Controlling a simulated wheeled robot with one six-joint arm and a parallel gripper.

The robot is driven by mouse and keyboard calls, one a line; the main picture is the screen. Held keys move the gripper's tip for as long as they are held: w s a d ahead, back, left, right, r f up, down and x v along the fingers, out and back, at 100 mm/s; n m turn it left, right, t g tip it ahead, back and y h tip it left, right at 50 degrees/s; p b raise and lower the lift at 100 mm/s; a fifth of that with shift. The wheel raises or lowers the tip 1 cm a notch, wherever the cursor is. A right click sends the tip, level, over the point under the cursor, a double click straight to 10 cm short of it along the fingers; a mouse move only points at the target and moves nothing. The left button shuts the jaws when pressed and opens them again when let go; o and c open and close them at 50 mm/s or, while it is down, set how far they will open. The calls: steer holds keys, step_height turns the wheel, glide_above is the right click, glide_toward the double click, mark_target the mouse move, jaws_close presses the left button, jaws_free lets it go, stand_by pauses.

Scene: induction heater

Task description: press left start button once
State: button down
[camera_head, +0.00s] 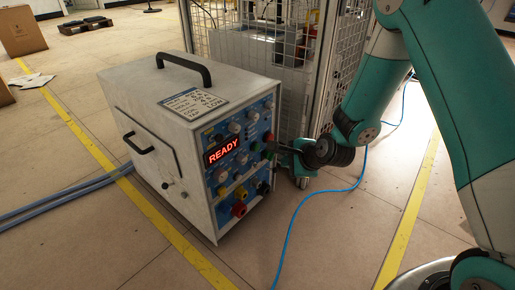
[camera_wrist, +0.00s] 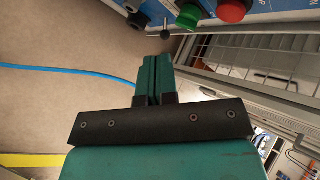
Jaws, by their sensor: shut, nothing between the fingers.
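The induction heater (camera_head: 150,130) is a pale box with a blue front panel (camera_head: 222,180) and a red display (camera_head: 224,151) reading READY. In the wrist view, a green button (camera_wrist: 188,16) and a red button (camera_wrist: 232,10) sit side by side on the panel at the top edge. A small metal toggle (camera_wrist: 165,30) is left of the green button. My gripper (camera_head: 272,148) is close to the panel's right side in the head view; contact cannot be told. In the wrist view, its teal fingers (camera_wrist: 154,66) are together and empty, pointing toward the panel below the buttons.
A wire-mesh cage (camera_head: 300,80) stands behind and right of the heater. A blue cable (camera_head: 310,197) runs along the floor. Yellow floor lines (camera_head: 195,260) pass nearby. The floor in front of the heater is otherwise clear.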

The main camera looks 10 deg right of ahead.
steer(key=w+a, duration=0.3)
steer(key=w, duration=0.2)
steer(key=shift+a+p, duration=0.4)
steer(key=shift+p, duration=0.05)
steer(key=shift+w, duration=0.15)
stand_by(1.6)
steer(key=shift+w+a+p, duration=0.25)
steer(key=shift+w+p, duration=0.05)
steer(key=shift+w+a, duration=0.25)
steer(key=shift+w, duration=0.1)
stand_by(0.6)
steer(key=shift+s, duration=0.1)
steer(key=shift+s+d+p, duration=0.5)
steer(key=shift+s, duration=0.1)
steer(key=shift+s+d+p, duration=0.15)
steer(key=shift+s+d, duration=0.6)
steer(key=shift+s, duration=0.3)
steer(key=shift+s+d+p, duration=0.15)
steer(key=shift+s+d, duration=0.55)
steer(key=shift+s, duration=0.3)
steer(key=shift+r, duration=0.15)
